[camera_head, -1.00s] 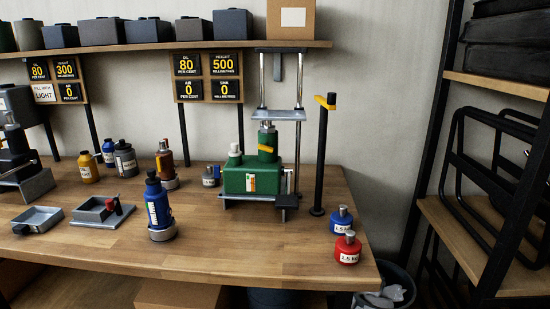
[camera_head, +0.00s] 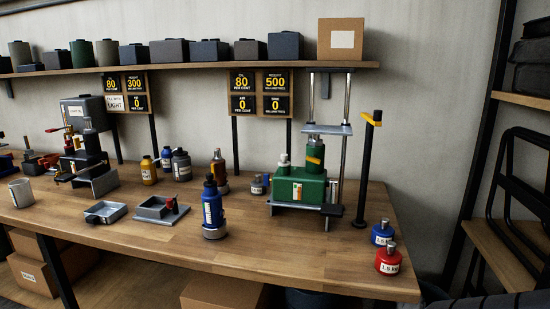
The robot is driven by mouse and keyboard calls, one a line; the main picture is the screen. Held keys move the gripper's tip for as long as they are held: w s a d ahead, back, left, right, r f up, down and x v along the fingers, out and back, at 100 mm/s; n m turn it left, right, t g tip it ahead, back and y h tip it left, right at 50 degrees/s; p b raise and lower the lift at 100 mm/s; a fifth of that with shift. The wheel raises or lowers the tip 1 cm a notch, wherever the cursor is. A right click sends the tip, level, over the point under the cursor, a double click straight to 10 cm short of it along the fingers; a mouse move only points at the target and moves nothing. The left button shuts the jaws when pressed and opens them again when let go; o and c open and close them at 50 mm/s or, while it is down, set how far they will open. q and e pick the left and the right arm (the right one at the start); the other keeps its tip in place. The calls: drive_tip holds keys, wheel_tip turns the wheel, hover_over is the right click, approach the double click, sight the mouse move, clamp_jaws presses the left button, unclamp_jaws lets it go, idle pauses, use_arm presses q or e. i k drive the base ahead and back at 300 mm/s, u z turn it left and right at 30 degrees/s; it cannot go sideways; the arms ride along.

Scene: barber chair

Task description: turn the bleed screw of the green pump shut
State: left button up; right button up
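The green pump (camera_head: 298,187) stands on a grey base toward the right of the wooden bench, under a metal frame with an upright post and a plate. A green cylinder with an orange-yellow lever (camera_head: 314,159) rises from its top, and a pale cap (camera_head: 284,160) sits at its upper left. A white and orange label is on its front. The bleed screw is too small to make out. Neither of my grippers shows in the head view.
A black post with a yellow handle (camera_head: 371,118) stands right of the pump. A blue bottle (camera_head: 213,212) stands in front, left of the pump. Metal trays (camera_head: 106,212) lie further left.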

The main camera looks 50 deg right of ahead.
sight(313, 159)
drive_tip(key=i, duration=0.9)
drive_tip(key=z, duration=0.6)
